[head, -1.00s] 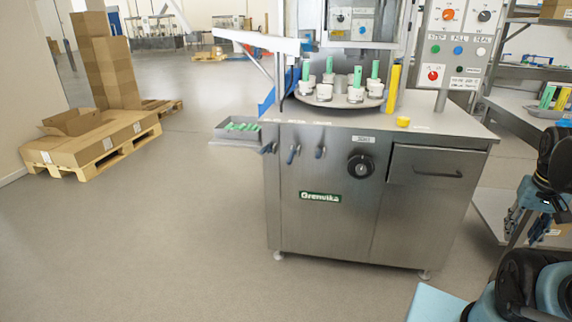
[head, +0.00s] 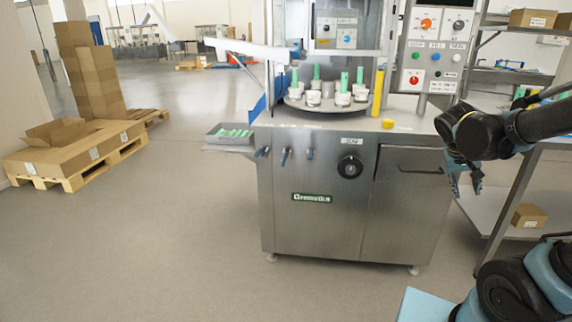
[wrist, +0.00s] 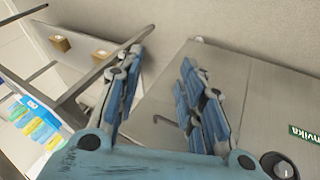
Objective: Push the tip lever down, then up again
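All hang roughly downward. The small labels above them are too blurred to read, so I cannot tell which is the tip lever. My gripper (head: 467,185) is at the machine's right front, well right of the levers and apart from them. In the wrist view my gripper (wrist: 164,62) has its two blue fingers spread, with nothing between them. The levers are out of the wrist view.
A black knob (head: 350,167) and a door handle (head: 420,171) are on the machine front. A tray of green items (head: 230,134) juts out at its left. A steel table (head: 510,200) stands at right. The floor before the machine is clear.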

